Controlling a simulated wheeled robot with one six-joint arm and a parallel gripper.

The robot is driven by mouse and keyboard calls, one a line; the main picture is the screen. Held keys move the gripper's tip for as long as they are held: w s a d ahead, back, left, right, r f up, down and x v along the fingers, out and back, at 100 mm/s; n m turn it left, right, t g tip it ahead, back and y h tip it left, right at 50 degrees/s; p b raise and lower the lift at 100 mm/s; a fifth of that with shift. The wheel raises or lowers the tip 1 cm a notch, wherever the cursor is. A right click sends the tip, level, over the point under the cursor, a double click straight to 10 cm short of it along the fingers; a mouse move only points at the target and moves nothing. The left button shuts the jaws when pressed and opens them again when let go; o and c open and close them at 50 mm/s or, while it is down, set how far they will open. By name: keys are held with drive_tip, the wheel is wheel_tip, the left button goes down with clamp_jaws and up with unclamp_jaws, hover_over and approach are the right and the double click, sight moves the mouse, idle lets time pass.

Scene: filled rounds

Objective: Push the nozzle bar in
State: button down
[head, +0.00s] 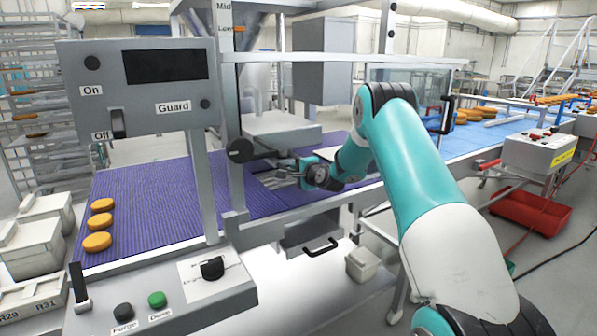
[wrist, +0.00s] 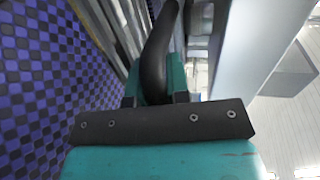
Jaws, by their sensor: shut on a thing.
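My gripper (head: 290,170) is in the middle of the head view, reaching in over the purple belt beside the machine's frame. In the wrist view my gripper (wrist: 156,90) has its teal jaws shut around a black curved handle (wrist: 156,50), which runs away between the fingers. Grey metal bars (wrist: 112,28) lie beside the handle, over the belt. In the head view grey ribbed metal, perhaps the nozzle bar (head: 274,181), shows just left of my gripper. My gripper partly hides it, and I cannot tell how far in it sits.
The purple belt (head: 150,205) carries several round orange-brown pieces (head: 98,241) at left. A guard panel (head: 135,85) and frame post (head: 229,130) stand left of my gripper. A grey hopper base (head: 280,132) is above. A control box (head: 160,290) is in front.

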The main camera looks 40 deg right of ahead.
drive_tip(key=shift+w+r, duration=0.1)
drive_tip(key=shift+r, duration=0.05)
drive_tip(key=c, duration=1.1)
unclamp_jaws()
drive_tip(key=shift+w, duration=0.1)
drive_tip(key=shift+s, duration=0.3)
drive_tip(key=b+v, duration=0.4)
drive_tip(key=v, duration=1.3)
